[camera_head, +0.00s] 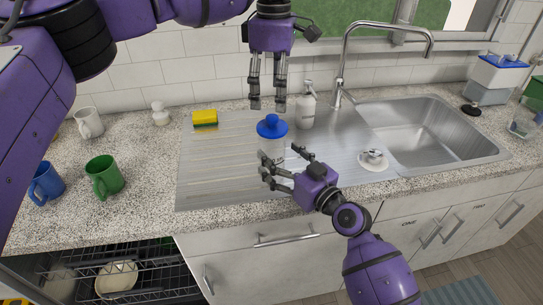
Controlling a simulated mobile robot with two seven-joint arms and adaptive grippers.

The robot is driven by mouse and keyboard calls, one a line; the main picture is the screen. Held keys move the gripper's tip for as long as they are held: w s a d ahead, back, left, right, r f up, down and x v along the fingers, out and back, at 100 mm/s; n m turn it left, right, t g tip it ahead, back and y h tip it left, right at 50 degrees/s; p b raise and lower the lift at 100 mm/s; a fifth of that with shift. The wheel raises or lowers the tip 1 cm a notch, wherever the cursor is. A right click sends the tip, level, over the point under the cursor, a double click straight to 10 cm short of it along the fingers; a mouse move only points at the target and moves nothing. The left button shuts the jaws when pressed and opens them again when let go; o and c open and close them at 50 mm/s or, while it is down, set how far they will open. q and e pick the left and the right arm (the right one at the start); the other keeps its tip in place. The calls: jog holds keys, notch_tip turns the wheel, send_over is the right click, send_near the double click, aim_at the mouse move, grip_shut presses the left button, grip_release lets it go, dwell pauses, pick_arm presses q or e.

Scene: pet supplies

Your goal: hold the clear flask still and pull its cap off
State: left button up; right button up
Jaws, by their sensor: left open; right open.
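The clear flask (272,147) stands on the ribbed drainboard in the head view. Its see-through body is hard to make out. Its blue cap (271,126) with a round knob sits on top. My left gripper (268,106) points down from above, open and empty, with its fingertips just above the cap in the picture. My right gripper (275,162) comes from the lower right, open, with its fingers spread near the flask's lower body. I cannot tell whether any finger touches the flask.
A soap dispenser (306,106) stands close to the cap's right. A yellow sponge (205,118) lies at the drainboard's back left. The faucet (344,65) and sink (435,132) are on the right. Green (106,177) and blue (46,184) mugs stand left. The left drainboard is clear.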

pick_arm(q)
jog(key=shift+w+a+f, duration=0.1)
jog(key=shift+w+a, duration=0.05)
jog(key=shift+w, duration=0.05)
pick_arm(e)
jog(key=x, duration=0.4)
jog(key=shift+f, duration=0.1)
pick_arm(q)
jog(key=shift+s, duration=0.1)
pick_arm(e)
jog(key=shift+w+a, duration=0.15)
jog(key=shift+c, duration=0.4)
